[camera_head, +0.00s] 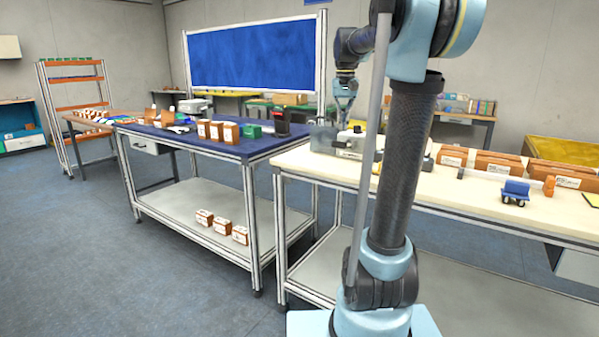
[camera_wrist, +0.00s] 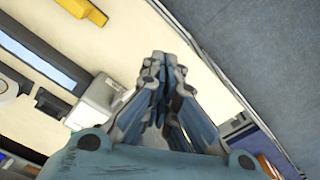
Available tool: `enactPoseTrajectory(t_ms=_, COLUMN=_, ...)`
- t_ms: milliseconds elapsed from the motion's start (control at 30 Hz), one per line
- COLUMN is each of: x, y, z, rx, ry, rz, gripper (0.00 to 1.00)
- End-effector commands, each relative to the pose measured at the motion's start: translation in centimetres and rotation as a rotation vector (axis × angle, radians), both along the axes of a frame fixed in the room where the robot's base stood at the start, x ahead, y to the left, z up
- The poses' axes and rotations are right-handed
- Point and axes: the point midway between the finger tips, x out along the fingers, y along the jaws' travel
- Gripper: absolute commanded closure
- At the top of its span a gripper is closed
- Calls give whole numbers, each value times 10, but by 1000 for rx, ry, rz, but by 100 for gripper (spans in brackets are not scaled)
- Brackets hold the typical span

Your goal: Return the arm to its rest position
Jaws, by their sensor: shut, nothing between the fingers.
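My gripper (camera_head: 346,92) hangs at the end of my raised arm, above the left end of the cream-topped table (camera_head: 330,171) in the head view. In the wrist view my gripper (camera_wrist: 160,62) is shut, its fingertips together with nothing between them. Below it there the cream table top (camera_wrist: 130,38) and the grey floor (camera_wrist: 250,50) show. My arm stands in front of the table in the head view and hides part of it.
A grey device (camera_head: 345,140) stands on the cream table under my gripper. Brown boxes (camera_head: 497,163) and a small blue cart (camera_head: 515,190) are farther right. A blue-topped table (camera_head: 180,141) with small boxes stands left. The floor (camera_head: 100,260) at front left is clear.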

Motion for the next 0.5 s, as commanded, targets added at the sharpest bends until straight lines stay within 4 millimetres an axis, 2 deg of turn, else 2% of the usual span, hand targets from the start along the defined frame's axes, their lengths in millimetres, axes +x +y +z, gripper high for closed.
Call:
enactPoseTrajectory(t_ms=33, x=-17, y=0, z=-8, rx=-1, ry=-7, rz=5, gripper=100)
enactPoseTrajectory(t_ms=100, x=-37, y=0, z=-19, rx=-1, ry=-16, rz=11, gripper=100)
enactPoseTrajectory(t_ms=267, x=-82, y=1, z=-48, rx=-1, ry=-40, rz=26, gripper=100)
enactPoseTrajectory(t_ms=500, x=-148, y=1, z=-100, rx=-4, ry=-75, rz=49, gripper=100)
